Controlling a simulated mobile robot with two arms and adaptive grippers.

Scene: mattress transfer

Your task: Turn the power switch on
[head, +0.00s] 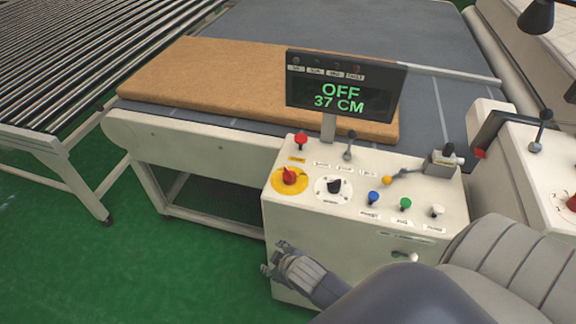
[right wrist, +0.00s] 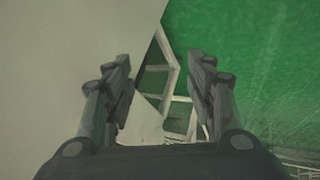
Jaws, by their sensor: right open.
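The control console (head: 350,245) stands in the middle of the head view. A red rotary knob on a yellow round plate (head: 290,178), which looks like the power switch, sits at the top's left front corner. A black rotary knob on a white plate (head: 333,187) is right of it. The display (head: 345,90) reads OFF and 37 CM. My right gripper (head: 270,262) is low at the console's front left edge, below the red knob and apart from it. In the right wrist view my right gripper (right wrist: 160,62) is open and empty. My left gripper is out of view.
A red mushroom button (head: 300,141), a lever (head: 349,146) and blue, green and white buttons (head: 405,204) are on the console top. A tan mattress (head: 200,75) lies on the grey conveyor behind. Rollers (head: 70,60) are far left. Green floor (head: 150,270) is clear at left.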

